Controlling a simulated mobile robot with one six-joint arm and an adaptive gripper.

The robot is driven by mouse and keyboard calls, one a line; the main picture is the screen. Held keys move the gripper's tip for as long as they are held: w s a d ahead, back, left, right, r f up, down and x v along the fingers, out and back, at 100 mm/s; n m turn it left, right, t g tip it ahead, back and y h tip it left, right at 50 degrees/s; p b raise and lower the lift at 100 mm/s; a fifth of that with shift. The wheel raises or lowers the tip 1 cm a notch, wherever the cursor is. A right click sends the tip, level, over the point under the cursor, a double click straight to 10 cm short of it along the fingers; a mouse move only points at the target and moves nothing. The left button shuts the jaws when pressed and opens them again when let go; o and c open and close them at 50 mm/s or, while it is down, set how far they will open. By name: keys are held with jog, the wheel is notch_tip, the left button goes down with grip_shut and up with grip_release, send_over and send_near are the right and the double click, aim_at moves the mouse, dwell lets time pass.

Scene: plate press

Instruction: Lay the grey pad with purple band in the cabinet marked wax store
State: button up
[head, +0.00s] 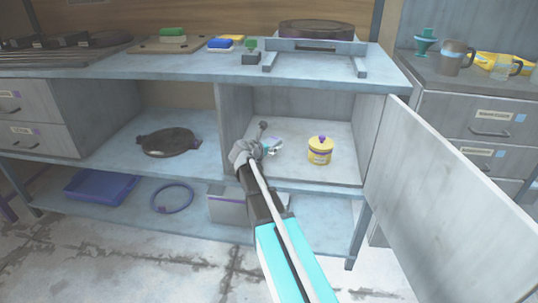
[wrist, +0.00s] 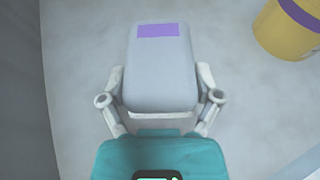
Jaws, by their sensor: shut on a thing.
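The grey pad with purple band (wrist: 160,75) is between the fingers of my gripper (wrist: 160,98) in the wrist view. Its purple patch is at the far end. In the head view my gripper (head: 260,148) is inside an open cabinet (head: 345,165) under the bench, and the pad (head: 274,144) shows partly past the fingers. The cabinet floor lies beneath the pad; I cannot tell whether the pad touches it. The cabinet door (head: 450,205) stands swung open to the right. I cannot read any wax store label in these views.
A yellow jar with purple band (head: 320,151) stands on the cabinet floor right of the pad; it also shows in the wrist view (wrist: 287,30). The cabinet's left wall (head: 235,115) is close to my gripper. A dark round plate (head: 168,142) lies on the open shelf to the left.

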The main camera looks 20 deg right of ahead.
jog(key=shift+f+b, duration=0.75)
jog(key=shift+f, duration=0.35)
jog(key=shift+f, duration=0.1)
jog(key=o, duration=0.9)
jog(key=shift+r, duration=0.2)
jog(key=shift+s+a+r+p, duration=0.3)
jog(key=shift+s+a+p, duration=0.1)
jog(key=shift+a, duration=0.1)
jog(key=p+v, duration=0.4)
jog(key=v, duration=0.6)
jog(key=shift+s+a, duration=0.15)
jog(key=shift+a, duration=0.15)
jog(key=shift+s+f, duration=0.1)
